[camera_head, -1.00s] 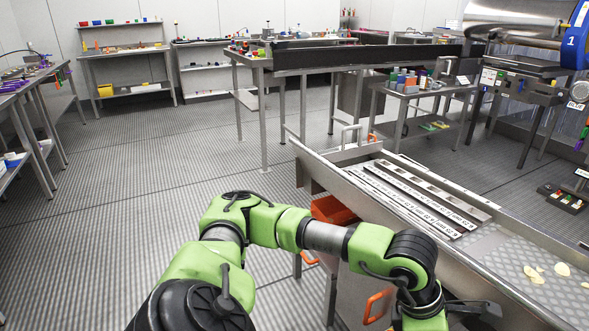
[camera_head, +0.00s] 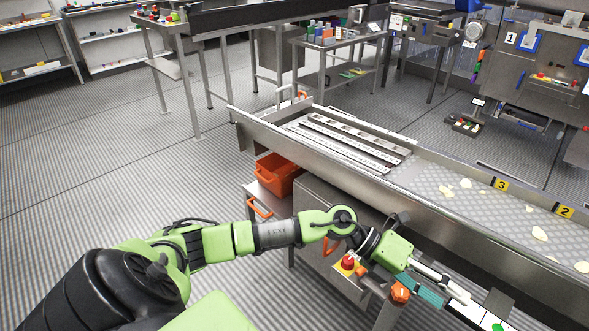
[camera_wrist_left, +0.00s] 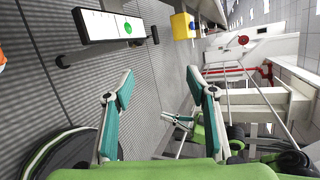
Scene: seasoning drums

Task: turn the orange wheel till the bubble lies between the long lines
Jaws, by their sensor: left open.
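The orange wheel (camera_head: 399,292) is at the lower right of the head view, below the conveyor side and close beside my left gripper (camera_head: 444,287). A white level housing with a green round spot (camera_head: 492,325) is cut by the bottom edge. In the left wrist view the level housing (camera_wrist_left: 98,28) lies at the top left, and an orange piece at the left edge may be the wheel. My left gripper (camera_wrist_left: 160,82) has its teal fingers wide apart with nothing between them. A small green gripper, probably my right one (camera_wrist_left: 180,122), shows farther off.
The long metal conveyor trough (camera_head: 440,205) runs just beyond my left arm. In the left wrist view a yellow box (camera_wrist_left: 182,26) and a pale frame stand nearby.

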